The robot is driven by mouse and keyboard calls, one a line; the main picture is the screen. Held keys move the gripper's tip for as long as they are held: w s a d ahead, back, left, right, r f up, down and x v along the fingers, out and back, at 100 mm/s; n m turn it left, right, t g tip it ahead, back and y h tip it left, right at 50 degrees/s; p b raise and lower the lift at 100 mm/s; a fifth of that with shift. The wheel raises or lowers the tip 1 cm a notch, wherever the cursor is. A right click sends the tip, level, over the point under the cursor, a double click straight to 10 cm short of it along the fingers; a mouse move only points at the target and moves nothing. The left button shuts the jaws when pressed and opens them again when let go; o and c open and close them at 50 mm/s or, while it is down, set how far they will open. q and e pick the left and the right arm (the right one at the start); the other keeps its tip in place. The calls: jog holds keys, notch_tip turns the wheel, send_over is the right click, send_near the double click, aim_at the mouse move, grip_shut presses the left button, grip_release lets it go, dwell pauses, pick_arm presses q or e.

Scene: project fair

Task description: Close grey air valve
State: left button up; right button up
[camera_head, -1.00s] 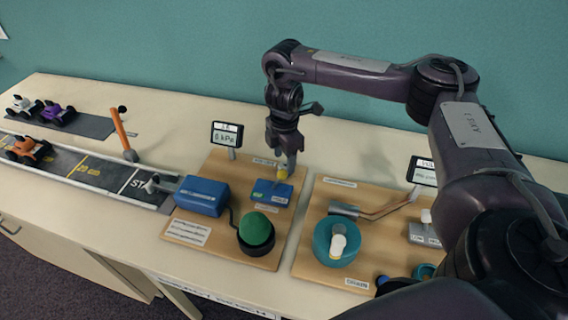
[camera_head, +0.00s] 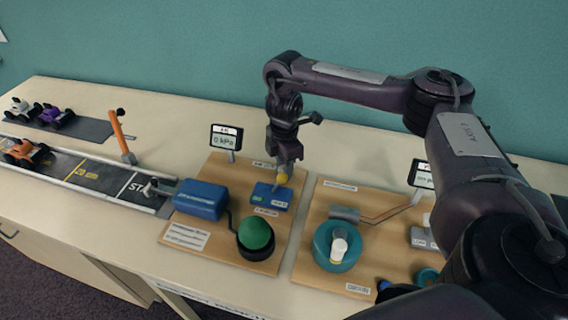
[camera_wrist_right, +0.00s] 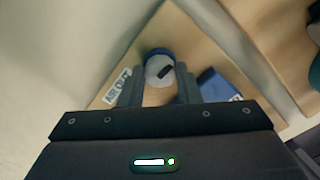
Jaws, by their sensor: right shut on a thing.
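In the right wrist view, a round grey knob (camera_wrist_right: 157,67) with a black mark on top sits against a blue part, beside a label that seems to read AIR OUT. I take it for the grey air valve. My right gripper (camera_wrist_right: 160,88) is shut on it, one finger at each side. In the head view my right gripper (camera_head: 284,164) points down at the back of the left wooden board (camera_head: 217,232), above a small yellow piece (camera_head: 282,178) and a blue block (camera_head: 270,195). The grey knob is hidden there. My left gripper is out of view.
A display (camera_head: 226,139) reading 0 kPa stands behind the board. A blue box (camera_head: 201,198) and a green dome (camera_head: 256,233) are on it. A second board with a teal round part (camera_head: 321,252) is to the right. A track with toy cars (camera_head: 24,152) lies left.

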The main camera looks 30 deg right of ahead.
jog(key=shift+r+m+p, duration=0.25)
jog(key=shift+m+p, duration=0.55)
jog(key=shift+p, duration=0.3)
jog(key=m+p, duration=1.2)
jog(key=p, duration=0.2)
jog(key=shift+m, duration=0.3)
jog(key=shift+m+p, duration=1)
jog(key=shift+p, duration=0.2)
jog(key=shift+w+f+m+p, duration=0.1)
jog(key=shift+m+p, duration=0.45)
jog(key=shift+m, duration=0.25)
jog(key=o, duration=1)
jog(key=shift+f, duration=0.1)
